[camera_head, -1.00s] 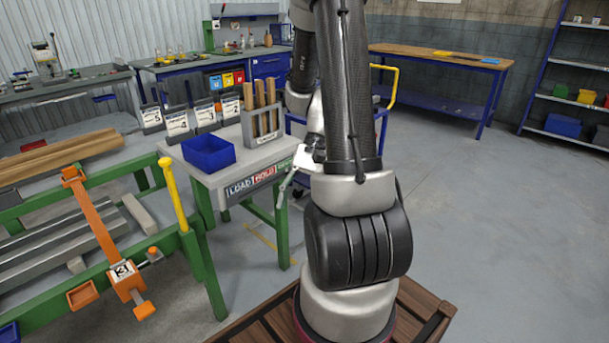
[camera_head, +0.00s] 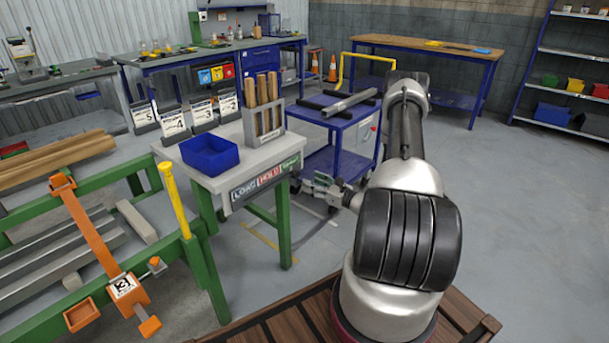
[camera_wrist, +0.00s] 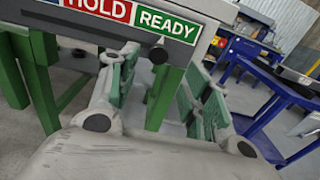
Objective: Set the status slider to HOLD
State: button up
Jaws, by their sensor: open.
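The status strip (camera_head: 266,177) is on the front edge of the grey-topped stand, with LOAD, HOLD and READY fields. In the wrist view, the red HOLD field (camera_wrist: 107,10) and green READY field (camera_wrist: 166,25) show close up, with LOAD mostly cut off. A round black knob (camera_wrist: 158,55), apparently the slider's, sits below the left part of READY, on the dark band under the labels. My gripper (camera_wrist: 163,70) is open and empty, its green-padded fingers either side of the knob in the picture; contact cannot be told. In the head view my gripper (camera_head: 318,187) is right of the stand's front.
A blue cart (camera_head: 335,140) stands behind my gripper. A green rack (camera_head: 205,270) with an orange clamp is at left. Open floor lies at right.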

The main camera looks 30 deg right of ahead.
aim_at(298, 174)
jog(key=x, duration=0.7)
jog(key=shift+w+a+r, duration=0.1)
jog(key=shift+w+a, duration=0.05)
jog(key=shift+w, duration=0.1)
